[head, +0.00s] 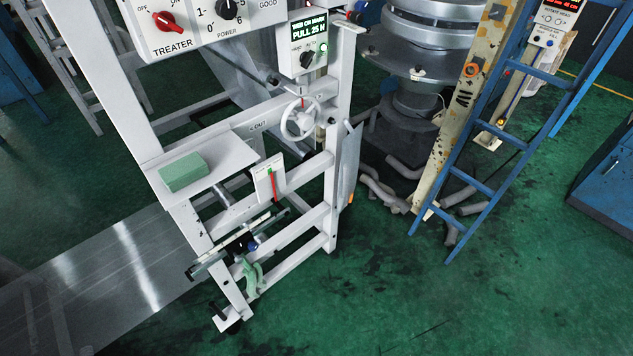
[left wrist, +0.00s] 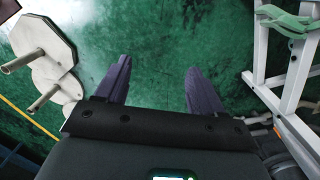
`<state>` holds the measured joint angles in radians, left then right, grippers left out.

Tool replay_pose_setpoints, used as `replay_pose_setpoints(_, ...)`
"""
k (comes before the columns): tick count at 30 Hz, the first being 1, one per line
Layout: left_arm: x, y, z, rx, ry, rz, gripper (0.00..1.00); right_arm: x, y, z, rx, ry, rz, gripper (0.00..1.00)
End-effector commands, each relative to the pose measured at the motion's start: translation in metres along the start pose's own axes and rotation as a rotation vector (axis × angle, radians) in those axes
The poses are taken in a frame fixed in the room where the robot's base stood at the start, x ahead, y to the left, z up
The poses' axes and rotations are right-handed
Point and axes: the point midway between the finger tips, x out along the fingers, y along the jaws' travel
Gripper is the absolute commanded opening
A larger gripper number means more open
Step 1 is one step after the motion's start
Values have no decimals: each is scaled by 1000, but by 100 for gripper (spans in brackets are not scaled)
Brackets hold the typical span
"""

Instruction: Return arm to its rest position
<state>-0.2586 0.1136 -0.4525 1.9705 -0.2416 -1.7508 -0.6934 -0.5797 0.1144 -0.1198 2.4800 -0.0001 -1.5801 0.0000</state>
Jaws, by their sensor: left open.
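My left gripper (left wrist: 158,66) shows in the left wrist view. Its two dark purple-grey fingers stand wide apart with nothing between them. Only the green floor (left wrist: 150,30) lies beyond the fingers, so the gripper touches nothing that I can see. Neither of my grippers shows in the head view, and my right gripper is in neither view.
The white machine frame (head: 320,218) carries a green block (head: 184,172) on its shelf, a handwheel (head: 300,120) and a green cloth (head: 252,277). A blue ladder (head: 480,185) stands right. In the left wrist view, pale discs on rods (left wrist: 45,40) stand left. Floor front right is clear.

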Motion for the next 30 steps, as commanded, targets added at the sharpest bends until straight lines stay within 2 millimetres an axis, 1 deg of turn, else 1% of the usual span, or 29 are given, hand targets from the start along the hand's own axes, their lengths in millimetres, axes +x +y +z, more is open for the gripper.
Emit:
replay_pose_setpoints(1, 1, 15, 12, -77, 15, 18, 68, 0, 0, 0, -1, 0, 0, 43)
replay_pose_setpoints(3, 0, 27, 28, -180, 29, 30, 68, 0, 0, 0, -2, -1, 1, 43)
replay_pose_setpoints(7, -10, 41, 58, -386, 53, 25, 68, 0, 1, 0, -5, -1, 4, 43)
replay_pose_setpoints(9, -22, 42, 78, -520, 69, 2, 68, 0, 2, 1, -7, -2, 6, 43)
replay_pose_setpoints(11, -36, 36, 93, -640, 92, -37, 68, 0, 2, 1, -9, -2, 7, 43)
replay_pose_setpoints(12, -48, 27, 101, -713, 114, -70, 68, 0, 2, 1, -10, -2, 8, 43)
replay_pose_setpoints(14, -65, 13, 110, -804, 149, -120, 68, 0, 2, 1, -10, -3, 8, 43)
replay_pose_setpoints(16, -87, -1, 119, -919, 199, -175, 68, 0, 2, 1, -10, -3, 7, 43)
replay_pose_setpoints(18, -109, -12, 123, -1054, 272, -220, 68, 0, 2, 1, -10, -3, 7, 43)
replay_pose_setpoints(19, -113, -15, 122, -1110, 296, -223, 68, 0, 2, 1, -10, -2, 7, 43)
replay_pose_setpoints(21, -111, -17, 121, -1226, 321, -213, 68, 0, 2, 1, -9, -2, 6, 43)
replay_pose_setpoints(22, -127, -17, 122, -1234, 321, -211, 68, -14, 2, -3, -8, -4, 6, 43)
replay_pose_setpoints(23, -138, -16, 123, -1229, 320, -211, 68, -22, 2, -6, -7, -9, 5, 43)
replay_pose_setpoints(26, -163, -15, 124, -1226, 319, -211, 68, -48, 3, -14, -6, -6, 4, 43)
replay_pose_setpoints(30, -202, -14, 126, -1224, 318, -210, 68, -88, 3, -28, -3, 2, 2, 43)
